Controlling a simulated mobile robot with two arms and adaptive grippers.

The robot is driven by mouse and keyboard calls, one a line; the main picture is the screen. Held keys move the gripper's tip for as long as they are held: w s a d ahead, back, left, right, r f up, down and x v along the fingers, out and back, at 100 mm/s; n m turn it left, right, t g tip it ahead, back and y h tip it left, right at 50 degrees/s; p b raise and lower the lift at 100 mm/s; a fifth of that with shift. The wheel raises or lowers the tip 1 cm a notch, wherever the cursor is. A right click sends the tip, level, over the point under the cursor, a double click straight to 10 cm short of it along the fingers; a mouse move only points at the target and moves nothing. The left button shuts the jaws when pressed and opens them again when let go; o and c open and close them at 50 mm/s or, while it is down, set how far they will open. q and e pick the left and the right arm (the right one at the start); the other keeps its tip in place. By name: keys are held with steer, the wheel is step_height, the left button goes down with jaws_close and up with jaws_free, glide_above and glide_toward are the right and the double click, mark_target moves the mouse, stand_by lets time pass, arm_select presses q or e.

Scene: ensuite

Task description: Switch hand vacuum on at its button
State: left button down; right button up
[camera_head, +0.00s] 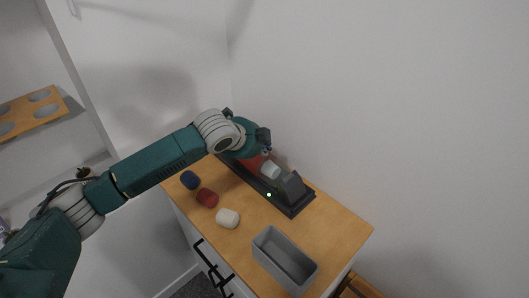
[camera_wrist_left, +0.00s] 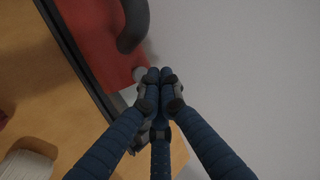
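The hand vacuum (camera_head: 251,165) has a red body, a pale middle part and a dark grey end. It lies on a long dark base (camera_head: 294,208) at the back of the wooden counter, where a small green light shows. In the left wrist view its red body (camera_wrist_left: 95,38) and a dark curved handle (camera_wrist_left: 133,28) fill the upper left. A small pale round button (camera_wrist_left: 139,73) shows beside my fingertips. My left gripper (camera_wrist_left: 160,75) has its fingers together with nothing between them; contact with the button cannot be told. In the head view it (camera_head: 264,141) partly hides the vacuum.
White walls close off the back. A wooden holed shelf (camera_head: 30,112) is at left.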

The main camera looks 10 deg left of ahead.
arm_select(q)
steer(key=shift+f, duration=0.15)
steer(key=shift+f, duration=0.3)
steer(key=shift+f, duration=0.5)
stand_by(0.6)
steer(key=shift+r+p, duration=0.95)
steer(key=shift+p, duration=0.3)
step_height(320, 180, up, 6)
steer(key=p, duration=0.6)
